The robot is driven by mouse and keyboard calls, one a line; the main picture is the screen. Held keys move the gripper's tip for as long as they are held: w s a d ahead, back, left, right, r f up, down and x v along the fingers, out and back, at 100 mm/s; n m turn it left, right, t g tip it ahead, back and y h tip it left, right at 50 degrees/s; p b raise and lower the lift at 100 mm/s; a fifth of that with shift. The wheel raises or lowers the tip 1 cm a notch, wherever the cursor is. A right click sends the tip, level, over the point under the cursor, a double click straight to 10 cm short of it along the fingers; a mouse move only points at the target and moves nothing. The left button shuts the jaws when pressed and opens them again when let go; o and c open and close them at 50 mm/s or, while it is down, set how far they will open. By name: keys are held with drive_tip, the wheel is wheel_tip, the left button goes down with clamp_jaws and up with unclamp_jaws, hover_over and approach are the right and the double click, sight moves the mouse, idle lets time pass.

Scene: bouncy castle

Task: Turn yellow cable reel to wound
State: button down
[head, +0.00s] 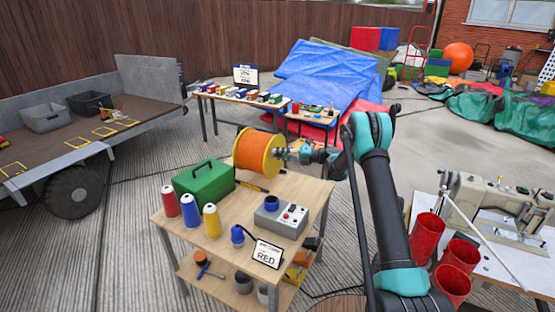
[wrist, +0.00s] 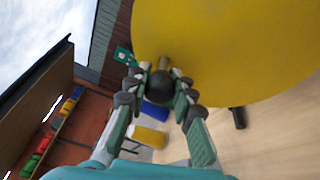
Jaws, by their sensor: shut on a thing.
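The yellow cable reel (head: 257,151) stands at the back of the wooden workbench, with orange cable around its drum. Its yellow side disc (wrist: 235,45) fills the upper right of the wrist view. My gripper (head: 289,153) reaches the reel from the right in the head view. In the wrist view my gripper (wrist: 160,88) is shut on the dark round knob of the reel's crank handle (wrist: 161,84), close to the disc. The far side of the reel is hidden.
On the workbench (head: 225,225) stand a green toolbox (head: 204,183), red, blue and yellow thread cones, a grey control box (head: 281,216) and a sign reading RED (head: 267,254). A sewing machine table (head: 485,255) stands at right, a trailer (head: 60,150) at left.

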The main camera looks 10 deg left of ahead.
drive_tip(key=shift+w+d+r+m+y, duration=0.3)
drive_tip(key=shift+w+r+m, duration=0.15)
drive_tip(key=shift+m, duration=0.45)
drive_tip(key=shift+w, duration=0.15)
drive_tip(key=c, duration=1.3)
unclamp_jaws()
drive_tip(key=shift+o, duration=0.2)
drive_tip(key=d, duration=1.2)
drive_tip(key=shift+s+f, duration=0.2)
drive_tip(key=shift+c, duration=0.5)
